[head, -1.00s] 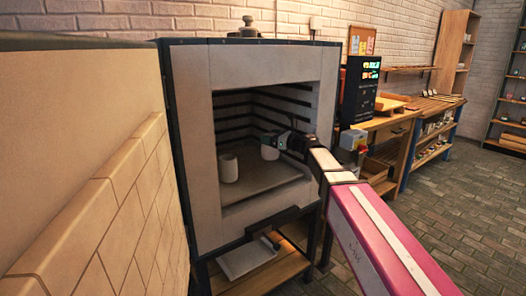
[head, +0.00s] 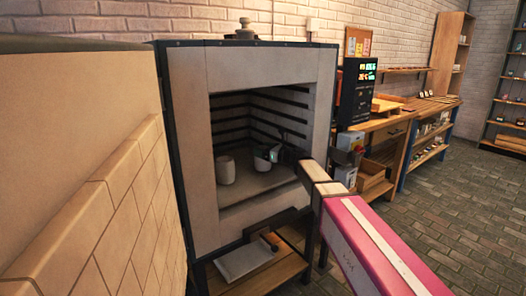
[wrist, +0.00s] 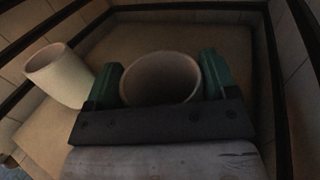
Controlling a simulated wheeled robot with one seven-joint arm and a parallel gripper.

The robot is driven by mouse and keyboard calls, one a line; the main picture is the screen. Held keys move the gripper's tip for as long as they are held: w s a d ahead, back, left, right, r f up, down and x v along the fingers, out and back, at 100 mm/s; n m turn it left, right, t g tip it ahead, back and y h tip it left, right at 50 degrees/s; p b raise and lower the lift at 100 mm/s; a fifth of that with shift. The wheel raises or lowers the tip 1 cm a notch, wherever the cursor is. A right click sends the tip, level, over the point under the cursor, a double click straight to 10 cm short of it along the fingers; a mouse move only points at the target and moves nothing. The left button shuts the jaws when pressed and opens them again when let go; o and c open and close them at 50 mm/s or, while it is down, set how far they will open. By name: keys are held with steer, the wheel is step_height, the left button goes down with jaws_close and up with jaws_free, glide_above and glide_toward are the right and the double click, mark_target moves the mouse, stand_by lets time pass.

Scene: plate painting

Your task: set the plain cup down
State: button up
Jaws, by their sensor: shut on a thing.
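A plain pale cup (head: 261,164) is inside the open kiln (head: 200,140), held upright by my gripper (head: 274,155). In the wrist view the green fingers of my gripper (wrist: 160,84) press on both sides of this cup (wrist: 160,68), and its open mouth shows. The cup is at or just above the kiln floor (head: 250,188); I cannot tell whether it touches. A second pale cup (head: 226,171) stands on the kiln floor to the left. It also shows at the left of the wrist view (wrist: 60,75), apart from my fingers.
The kiln's dark ridged walls (head: 232,122) close in at the back and sides. Its front frame borders the opening around my arm. Some kiln floor is bare in front of the cups. A workbench and control box (head: 357,92) stand to the right, outside.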

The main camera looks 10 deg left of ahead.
steer(key=o, duration=1.3)
steer(key=shift+f, duration=0.1)
steer(key=shift+s+d, duration=0.1)
steer(key=shift+d, duration=0.1)
steer(key=shift+v, duration=3.55)
